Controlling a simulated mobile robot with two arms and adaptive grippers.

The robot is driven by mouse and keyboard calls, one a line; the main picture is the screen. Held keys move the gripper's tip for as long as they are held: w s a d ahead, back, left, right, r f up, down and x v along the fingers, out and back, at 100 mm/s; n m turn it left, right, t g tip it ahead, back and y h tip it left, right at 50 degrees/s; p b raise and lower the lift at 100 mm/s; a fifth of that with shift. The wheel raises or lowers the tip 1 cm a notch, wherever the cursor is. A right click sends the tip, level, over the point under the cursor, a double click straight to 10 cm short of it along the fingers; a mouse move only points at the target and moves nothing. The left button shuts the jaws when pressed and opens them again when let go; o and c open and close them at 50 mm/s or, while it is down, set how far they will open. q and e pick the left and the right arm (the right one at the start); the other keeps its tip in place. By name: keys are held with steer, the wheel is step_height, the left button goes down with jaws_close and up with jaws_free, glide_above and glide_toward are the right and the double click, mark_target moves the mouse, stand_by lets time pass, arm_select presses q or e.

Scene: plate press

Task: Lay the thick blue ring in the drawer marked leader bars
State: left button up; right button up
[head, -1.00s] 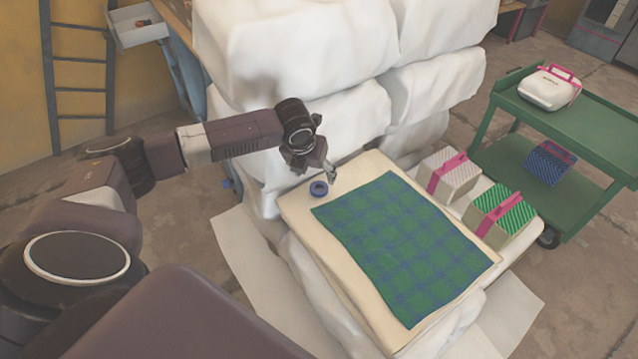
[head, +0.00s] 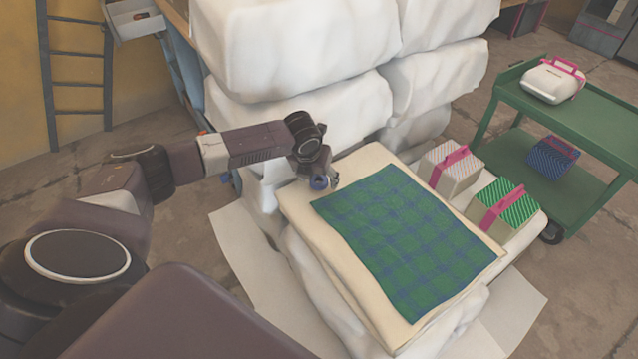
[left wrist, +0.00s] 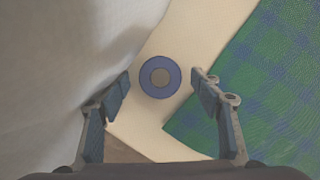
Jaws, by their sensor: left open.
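The thick blue ring (head: 319,183) lies at the back left corner of a cream padded surface, beside the green plaid cloth. In the left wrist view the ring (left wrist: 160,77) shows from above, with a grey-brown centre. My left gripper (head: 328,182) is right at the ring and partly hides it in the head view. In the left wrist view its two fingers (left wrist: 160,88) are spread, one to each side of the ring, with a gap on both sides. A small grey open drawer or tray (head: 135,20) is at the top left; no marking is readable. My right gripper is not in view.
Large white wrapped bales (head: 300,50) stand close behind my left arm. The green plaid cloth (head: 405,240) covers most of the cream surface (head: 300,212). Boxes with pink straps (head: 450,165) stand at its right. A green cart (head: 600,125) holds a white case (head: 552,82).

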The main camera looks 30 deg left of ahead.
arm_select(q)
steer(key=shift+c, duration=0.4)
steer(key=c, duration=1.3)
